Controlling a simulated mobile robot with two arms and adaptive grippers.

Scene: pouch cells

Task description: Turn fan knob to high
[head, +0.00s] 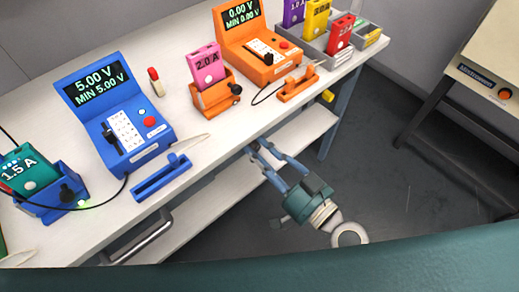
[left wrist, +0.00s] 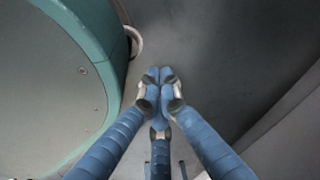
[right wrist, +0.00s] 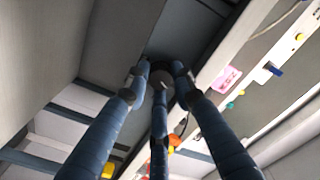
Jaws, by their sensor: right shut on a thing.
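My right gripper (head: 262,158) reaches in at the front edge of the white bench, its fingers just below the bench top. In the right wrist view the fingers (right wrist: 160,72) close around a dark round knob (right wrist: 162,62) on a dark grey surface. The fingers hide most of it, and its marks and setting cannot be read. In the head view this knob is hidden. My left gripper (left wrist: 160,76) shows only in the left wrist view, its fingertips together with nothing between them, above the grey floor.
The bench (head: 226,131) carries a blue tester (head: 126,128), an orange tester (head: 262,50), a pink pouch cell (head: 206,66) in an orange holder and a teal cell (head: 26,168) in a blue holder. A cream cabinet (head: 490,50) stands right. The floor between is clear.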

